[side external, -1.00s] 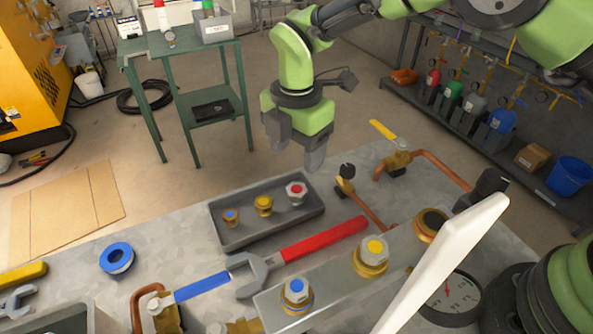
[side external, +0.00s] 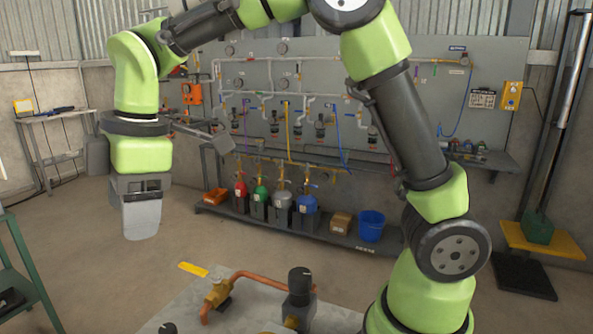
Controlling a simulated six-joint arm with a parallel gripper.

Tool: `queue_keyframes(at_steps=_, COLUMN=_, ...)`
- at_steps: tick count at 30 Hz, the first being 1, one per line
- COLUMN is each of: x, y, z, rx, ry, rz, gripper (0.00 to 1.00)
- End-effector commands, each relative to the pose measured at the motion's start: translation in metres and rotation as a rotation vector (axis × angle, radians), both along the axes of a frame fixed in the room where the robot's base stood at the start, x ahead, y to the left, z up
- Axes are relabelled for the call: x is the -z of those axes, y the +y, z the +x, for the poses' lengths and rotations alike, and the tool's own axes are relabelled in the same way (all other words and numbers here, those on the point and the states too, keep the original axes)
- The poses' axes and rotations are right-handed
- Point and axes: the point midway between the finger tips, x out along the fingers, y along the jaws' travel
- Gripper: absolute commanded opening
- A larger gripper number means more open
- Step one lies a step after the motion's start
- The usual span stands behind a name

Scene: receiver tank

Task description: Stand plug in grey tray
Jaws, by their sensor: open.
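My gripper (side external: 141,218) hangs at the left of the view, fingers pointing down, above the floor and clear of the bench top. It is open, and no plug shows in it. The fingers overlap from this side, so the gap between them is hard to see. The grey tray and the plugs are outside this view; only the far part of the bench top (side external: 190,300) shows at the bottom.
A brass valve (side external: 216,293) with a yellow handle and copper pipe stands on the bench, left of a black-capped fitting (side external: 299,287). A green stand (side external: 30,275) is at left. Behind, gas bottles and a blue bucket (side external: 371,226) sit on a low shelf.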

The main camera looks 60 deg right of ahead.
Motion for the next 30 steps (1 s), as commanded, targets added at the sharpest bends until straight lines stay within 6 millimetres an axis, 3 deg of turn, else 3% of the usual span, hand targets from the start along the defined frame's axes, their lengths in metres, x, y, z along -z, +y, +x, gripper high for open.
queue_keyframes(at_steps=1, x=-0.018, y=-0.014, z=-0.015, rx=0.126, ry=-0.025, rz=0.042, gripper=0.63)
queue_keyframes(at_steps=6, x=-0.052, y=-0.051, z=-0.070, rx=0.554, ry=-0.075, rz=0.202, gripper=0.63)
queue_keyframes(at_steps=10, x=-0.061, y=-0.071, z=-0.115, rx=0.869, ry=-0.104, rz=0.343, gripper=0.63)
queue_keyframes(at_steps=15, x=-0.054, y=-0.086, z=-0.162, rx=1.198, ry=-0.125, rz=0.517, gripper=0.63)
queue_keyframes(at_steps=21, x=-0.042, y=-0.091, z=-0.185, rx=1.386, ry=-0.130, rz=0.628, gripper=0.63)
queue_keyframes(at_steps=30, x=-0.041, y=-0.092, z=-0.188, rx=1.409, ry=-0.126, rz=0.640, gripper=0.63)
